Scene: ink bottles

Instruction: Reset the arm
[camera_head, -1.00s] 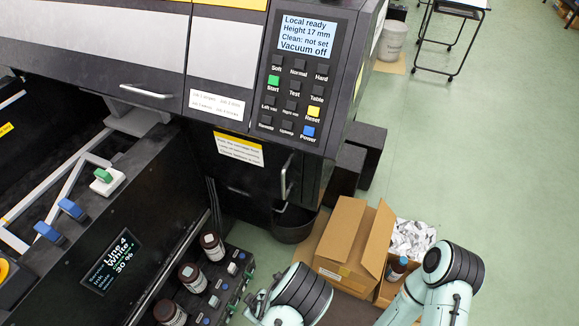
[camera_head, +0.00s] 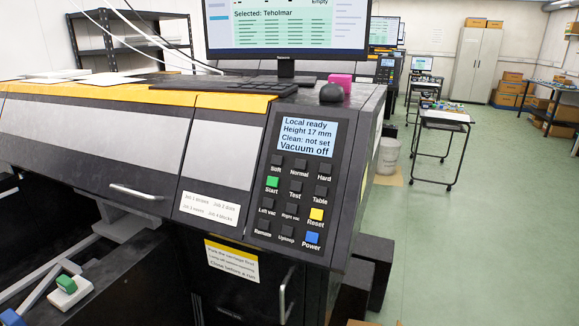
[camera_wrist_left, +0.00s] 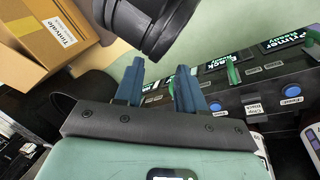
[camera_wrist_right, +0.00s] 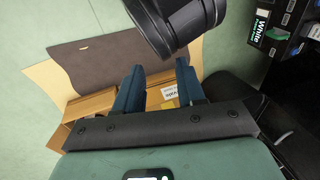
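Neither arm shows in the head view. My left gripper (camera_wrist_left: 159,72) shows in the left wrist view with its two blue fingers apart and nothing between them. My right gripper (camera_wrist_right: 159,68) shows in the right wrist view with its fingers also apart and empty; cardboard boxes lie beyond the tips. A dark round arm part of mine crosses the top of both wrist views. The printer's control panel (camera_head: 294,188) reads "Local ready, Height 17 mm, Clean: not set, Vacuum off".
A cardboard box (camera_wrist_left: 38,38) is at upper left in the left wrist view. In the head view, a monitor (camera_head: 290,28) stands on the printer. Green floor (camera_head: 470,240) at right is largely clear.

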